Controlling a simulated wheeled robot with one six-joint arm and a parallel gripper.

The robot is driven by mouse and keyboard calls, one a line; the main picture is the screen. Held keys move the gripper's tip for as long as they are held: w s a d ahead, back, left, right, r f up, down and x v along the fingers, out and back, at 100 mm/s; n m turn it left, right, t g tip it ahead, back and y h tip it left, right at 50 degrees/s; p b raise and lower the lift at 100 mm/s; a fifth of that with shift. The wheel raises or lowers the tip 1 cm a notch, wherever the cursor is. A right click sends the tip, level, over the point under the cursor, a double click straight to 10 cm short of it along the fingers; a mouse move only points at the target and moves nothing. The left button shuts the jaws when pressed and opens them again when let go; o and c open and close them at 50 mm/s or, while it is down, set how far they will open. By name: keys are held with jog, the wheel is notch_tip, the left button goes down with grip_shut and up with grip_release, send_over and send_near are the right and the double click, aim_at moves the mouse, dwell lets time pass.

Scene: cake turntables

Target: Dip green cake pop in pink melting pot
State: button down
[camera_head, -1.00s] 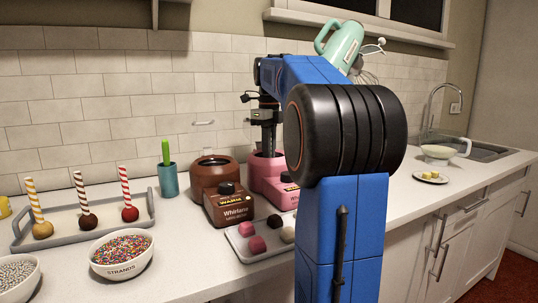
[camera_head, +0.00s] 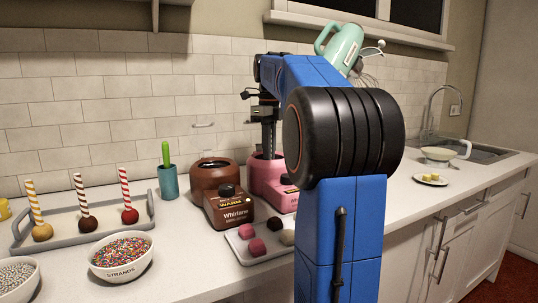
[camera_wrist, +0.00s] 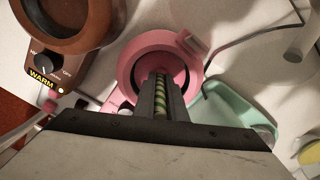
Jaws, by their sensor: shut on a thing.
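The pink melting pot (camera_head: 268,174) stands on the counter, partly behind my arm. In the wrist view its round pink rim (camera_wrist: 128,58) lies below my gripper. My gripper (camera_wrist: 161,84) is shut on the green-striped stick (camera_wrist: 160,98) of the cake pop and points down over the pot's opening. The fingers also show from the side in the head view (camera_head: 268,142), just above the pot. The cake pop's ball is hidden, so I cannot tell whether it touches the pink melt.
A brown Whirlane pot (camera_head: 212,178) stands left of the pink one. A tray (camera_head: 240,252) with several cake balls sits in front. Three striped cake pops stand on a grey tray (camera_head: 150,205) at left, behind a sprinkle bowl (camera_head: 121,268). A teal cup (camera_head: 169,183) is nearby.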

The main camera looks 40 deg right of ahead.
jog(key=shift+r, duration=2.3)
